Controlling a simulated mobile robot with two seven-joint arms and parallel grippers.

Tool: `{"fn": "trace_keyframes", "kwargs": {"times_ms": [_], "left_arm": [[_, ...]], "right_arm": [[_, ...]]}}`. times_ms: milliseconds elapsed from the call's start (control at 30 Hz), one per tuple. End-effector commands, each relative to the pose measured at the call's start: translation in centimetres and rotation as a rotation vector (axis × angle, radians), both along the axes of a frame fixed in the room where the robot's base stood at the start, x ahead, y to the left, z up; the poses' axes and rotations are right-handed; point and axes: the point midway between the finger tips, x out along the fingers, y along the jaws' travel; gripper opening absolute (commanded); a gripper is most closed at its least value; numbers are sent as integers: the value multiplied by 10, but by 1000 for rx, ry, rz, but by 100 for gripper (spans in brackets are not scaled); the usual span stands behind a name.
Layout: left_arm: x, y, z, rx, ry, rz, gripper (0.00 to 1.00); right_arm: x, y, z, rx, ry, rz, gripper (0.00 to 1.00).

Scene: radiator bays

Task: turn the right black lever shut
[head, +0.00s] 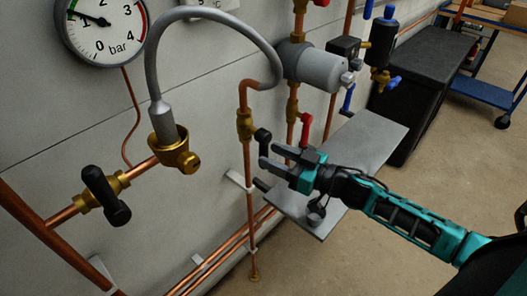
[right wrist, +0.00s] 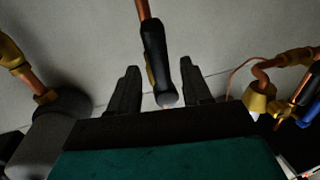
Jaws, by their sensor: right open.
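The right black lever (head: 263,138) sits on a brass valve (head: 245,124) on a vertical copper pipe. It juts out to the right of the valve, towards my right gripper. My right gripper (head: 272,158) is open, its fingers pointing left at this lever. In the right wrist view the lever's long black handle (right wrist: 157,62) lies between the two spread fingers (right wrist: 160,80), with a gap on each side. Another black lever (head: 106,195) is on a brass valve farther left. My left gripper is not in view.
A red lever (head: 306,128) stands close to the right of the black one. A grey shelf (head: 365,142) lies beneath and behind my right gripper. A pressure gauge (head: 103,25) and a grey hose (head: 205,12) are at upper left. A black box (head: 425,75) stands behind.

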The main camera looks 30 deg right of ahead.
Motion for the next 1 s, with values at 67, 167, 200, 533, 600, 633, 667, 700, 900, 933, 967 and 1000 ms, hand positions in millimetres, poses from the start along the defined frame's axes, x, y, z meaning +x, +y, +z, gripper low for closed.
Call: {"fn": "trace_keyframes", "kwargs": {"times_ms": [67, 167, 200, 533, 600, 633, 667, 700, 900, 933, 967, 1000], "left_arm": [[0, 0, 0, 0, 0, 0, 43], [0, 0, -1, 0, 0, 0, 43], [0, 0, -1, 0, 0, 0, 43], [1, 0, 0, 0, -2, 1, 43], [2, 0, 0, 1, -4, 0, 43], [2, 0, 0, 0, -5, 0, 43], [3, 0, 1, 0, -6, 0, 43], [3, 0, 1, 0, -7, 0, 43], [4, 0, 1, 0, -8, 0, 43], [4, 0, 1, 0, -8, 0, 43], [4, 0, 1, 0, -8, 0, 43], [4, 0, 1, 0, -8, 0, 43]], "right_arm": [[11, 6, 1, 0, -4, -1, 49], [20, 11, 0, 1, -1, -1, 49], [23, 13, 0, 0, -1, 0, 49], [31, 18, 0, -1, 1, -1, 49], [30, 18, 0, -1, 1, -1, 49], [30, 18, 0, -1, 1, -1, 49], [30, 18, 0, -1, 1, -1, 48], [30, 18, 0, -1, 1, -1, 44], [30, 18, 0, -1, 0, -1, 25], [30, 18, 0, -1, 0, 0, 22], [30, 18, 0, -1, 0, 0, 19], [30, 18, 0, -1, 0, 0, 15]]}}
